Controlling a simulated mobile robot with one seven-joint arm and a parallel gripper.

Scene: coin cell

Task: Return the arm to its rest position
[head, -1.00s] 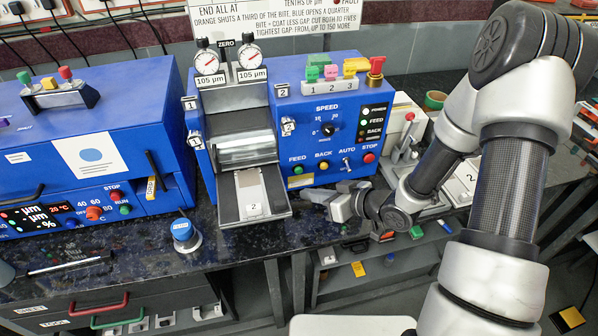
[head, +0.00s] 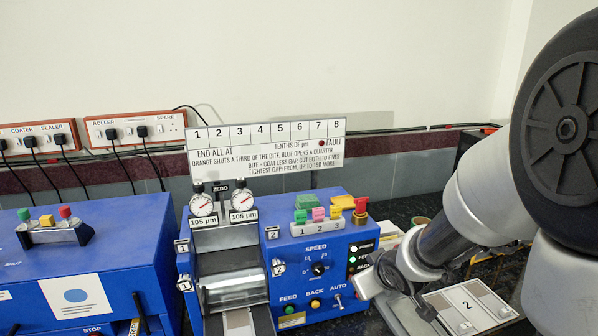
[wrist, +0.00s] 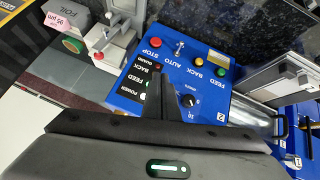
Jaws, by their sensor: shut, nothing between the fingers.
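My arm (head: 478,215) is folded up at the right of the head view, with its large dark joint close to the camera. My gripper (wrist: 158,92) shows in the wrist view with its fingers together and nothing between them. It points toward the blue roller machine's control panel (wrist: 178,75), and its fingers overlap the lower edge of that panel in the picture.
The blue roller machine (head: 355,305) with two dials stands left of my arm, and another blue machine (head: 110,265) stands at the far left. A white tray marked 2 (head: 452,312) lies beside the arm. A hand press (wrist: 112,40) and a tape roll (wrist: 72,45) are nearby.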

